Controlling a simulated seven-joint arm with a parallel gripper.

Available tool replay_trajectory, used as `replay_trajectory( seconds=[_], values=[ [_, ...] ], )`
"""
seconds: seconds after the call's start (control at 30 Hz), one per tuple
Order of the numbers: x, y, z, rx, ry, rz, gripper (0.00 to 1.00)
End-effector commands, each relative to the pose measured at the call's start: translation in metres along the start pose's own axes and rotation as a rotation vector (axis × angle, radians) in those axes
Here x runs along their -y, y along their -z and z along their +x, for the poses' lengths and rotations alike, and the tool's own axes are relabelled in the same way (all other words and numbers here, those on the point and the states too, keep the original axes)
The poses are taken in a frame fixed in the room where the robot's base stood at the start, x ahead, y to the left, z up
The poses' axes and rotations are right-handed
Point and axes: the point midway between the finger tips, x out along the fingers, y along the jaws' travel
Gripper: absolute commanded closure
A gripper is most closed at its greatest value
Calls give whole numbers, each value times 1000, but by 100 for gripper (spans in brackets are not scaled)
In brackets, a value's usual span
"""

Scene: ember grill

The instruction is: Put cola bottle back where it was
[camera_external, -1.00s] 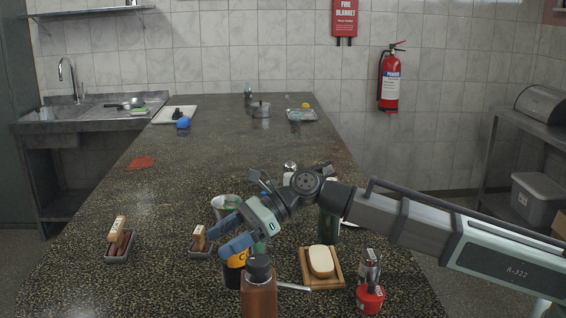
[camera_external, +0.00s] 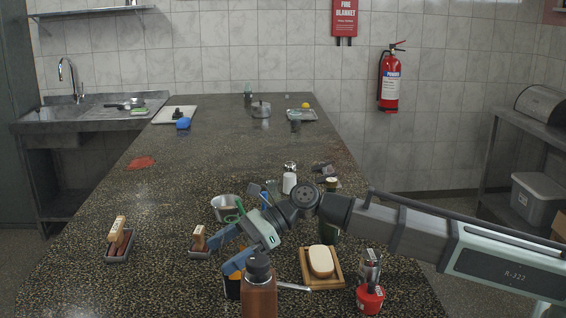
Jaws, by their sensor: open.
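A dark bottle (camera_external: 330,228) with a gold-coloured top stands upright on the counter behind my arm, which hides part of it. A brown bottle (camera_external: 259,297) with a black cap stands at the front edge. I cannot tell for certain which is the cola bottle. A dark container with an orange label (camera_external: 234,287) stands just left of the brown bottle, partly hidden. My gripper (camera_external: 222,257) has blue fingers, spread apart and pointing left and down, above and beside the orange-labelled container. I see nothing held between them, though the lower finger overlaps the container in this view.

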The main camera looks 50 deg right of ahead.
Motion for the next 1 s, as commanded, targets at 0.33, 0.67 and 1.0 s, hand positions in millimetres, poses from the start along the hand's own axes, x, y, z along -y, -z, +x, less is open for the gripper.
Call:
replay_trajectory(
  seconds=[0.33,0.67,1.0],
  values=[
    [0,-2,-8,1,1,0,7],
    [-1,-2,-65,2,3,0,7],
    [0,-2,-112,0,1,0,7]
  ],
)
